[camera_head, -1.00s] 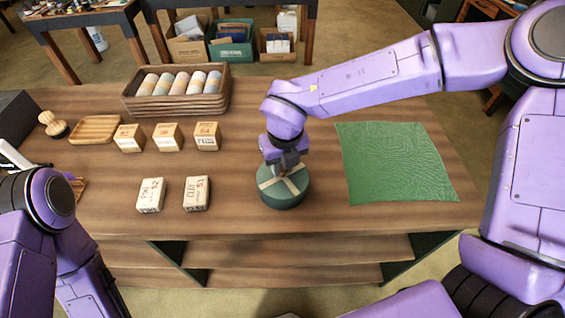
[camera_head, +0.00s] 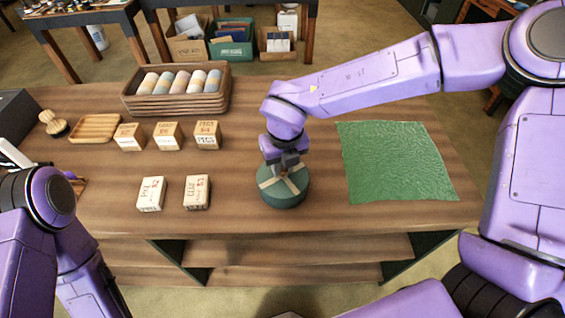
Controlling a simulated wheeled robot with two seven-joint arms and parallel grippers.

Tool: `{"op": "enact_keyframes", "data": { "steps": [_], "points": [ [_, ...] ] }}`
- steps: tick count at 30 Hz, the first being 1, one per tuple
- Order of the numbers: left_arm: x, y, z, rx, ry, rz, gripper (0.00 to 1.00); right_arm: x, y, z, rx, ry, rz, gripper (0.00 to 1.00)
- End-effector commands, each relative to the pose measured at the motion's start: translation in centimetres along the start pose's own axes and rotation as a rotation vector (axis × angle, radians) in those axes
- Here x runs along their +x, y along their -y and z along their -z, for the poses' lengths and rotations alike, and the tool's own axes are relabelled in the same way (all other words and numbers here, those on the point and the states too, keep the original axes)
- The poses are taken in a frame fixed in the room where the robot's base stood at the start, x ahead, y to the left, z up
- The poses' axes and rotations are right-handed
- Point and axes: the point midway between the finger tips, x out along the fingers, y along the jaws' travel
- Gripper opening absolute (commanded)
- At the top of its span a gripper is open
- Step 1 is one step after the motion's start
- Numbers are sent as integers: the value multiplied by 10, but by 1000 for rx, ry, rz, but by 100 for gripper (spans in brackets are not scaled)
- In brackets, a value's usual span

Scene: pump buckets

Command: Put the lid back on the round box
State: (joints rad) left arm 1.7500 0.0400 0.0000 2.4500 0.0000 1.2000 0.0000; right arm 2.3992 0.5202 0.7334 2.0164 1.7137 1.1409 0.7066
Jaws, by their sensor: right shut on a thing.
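A round dark green box (camera_head: 284,200) stands on the wooden table, near its front edge. Its green lid (camera_head: 298,180), with a pale cross-shaped band, sits at the top of the box. Whether it is fully seated cannot be told. My right gripper (camera_head: 286,170) points down over the lid's middle, shut on the lid's centre; the fingertips are partly hidden by the wrist. My left arm is at the lower left, and its gripper is not clearly visible.
A green cloth (camera_head: 395,162) lies to the right. Several small wooden blocks (camera_head: 167,136) stand left of the box. A wooden crate (camera_head: 175,103) with rolled items is behind, beside a small tray (camera_head: 96,129) and a brush (camera_head: 53,123). Table between cloth and box is clear.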

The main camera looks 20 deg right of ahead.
Motion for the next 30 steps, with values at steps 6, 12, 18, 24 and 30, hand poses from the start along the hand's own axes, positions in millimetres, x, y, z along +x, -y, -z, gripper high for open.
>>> {"op": "enact_keyframes", "data": {
  "steps": [6,12,18,24,30],
  "points": [
    [-2,0,1,0,0,0,89,0,0,0,0,0,-1,0],
    [-2,0,1,0,0,0,89,0,0,0,0,0,0,0],
    [-2,0,1,0,0,0,89,0,0,0,0,0,0,54],
    [-2,0,1,0,0,0,89,1,0,0,0,0,0,57],
    [-2,0,1,0,0,0,89,1,0,0,0,0,0,79]
  ]
}}
